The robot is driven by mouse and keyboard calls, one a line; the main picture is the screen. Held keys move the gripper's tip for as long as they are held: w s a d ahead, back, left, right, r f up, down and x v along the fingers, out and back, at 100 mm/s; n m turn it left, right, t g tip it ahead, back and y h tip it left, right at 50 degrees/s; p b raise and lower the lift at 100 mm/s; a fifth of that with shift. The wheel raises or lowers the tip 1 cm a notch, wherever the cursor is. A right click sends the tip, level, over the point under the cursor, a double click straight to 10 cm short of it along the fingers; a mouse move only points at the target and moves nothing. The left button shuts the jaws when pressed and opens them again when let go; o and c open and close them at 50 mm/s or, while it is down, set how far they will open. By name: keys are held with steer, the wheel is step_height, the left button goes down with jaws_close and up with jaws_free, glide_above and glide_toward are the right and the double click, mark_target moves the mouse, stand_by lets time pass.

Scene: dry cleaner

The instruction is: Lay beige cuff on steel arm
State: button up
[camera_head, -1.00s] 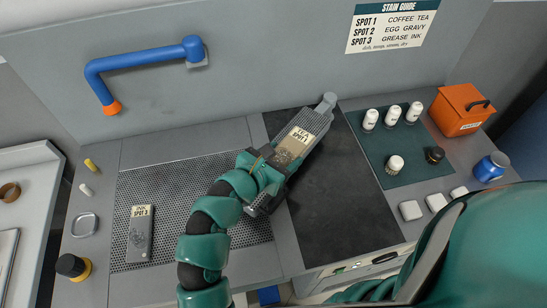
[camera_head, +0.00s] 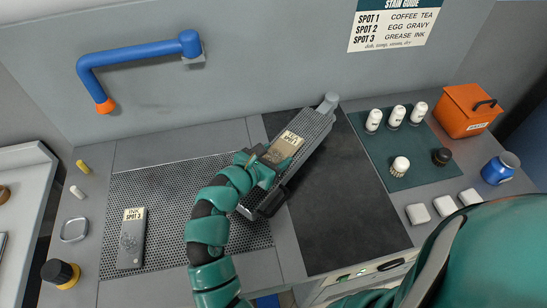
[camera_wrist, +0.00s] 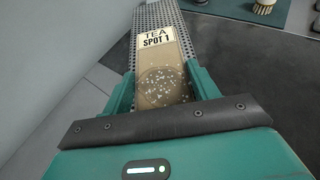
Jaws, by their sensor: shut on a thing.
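The beige cuff (camera_head: 287,147), labelled TEA SPOT 1, lies lengthwise over the perforated steel arm (camera_head: 316,127). In the wrist view the cuff (camera_wrist: 160,63) shows a brown round stain with pale specks, and the steel arm (camera_wrist: 152,16) shows beyond and beside it. My gripper (camera_head: 266,163) is shut on the cuff near its lower end. In the wrist view its green fingers (camera_wrist: 162,92) stand on either side of the cuff. I cannot tell whether the cuff's whole underside touches the steel.
A grey cuff (camera_head: 132,240) labelled INK SPOT 3 lies on the perforated board at left. A blue pipe with an orange tip (camera_head: 130,60) juts from the back wall. White bottles (camera_head: 396,115) stand on a green mat at right, beside an orange box (camera_head: 467,110).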

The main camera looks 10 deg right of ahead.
steer(key=o, duration=1)
steer(key=shift+c, duration=0.2)
steer(key=shift+r, duration=0.1)
steer(key=b+v, duration=0.4)
steer(key=v, duration=0.6)
steer(key=shift+s+a, duration=0.2)
steer(key=shift+a, duration=0.15)
steer(key=shift+s+a+r+b, duration=0.3)
steer(key=shift+s+a+b, duration=0.05)
steer(key=shift+s+a, duration=0.1)
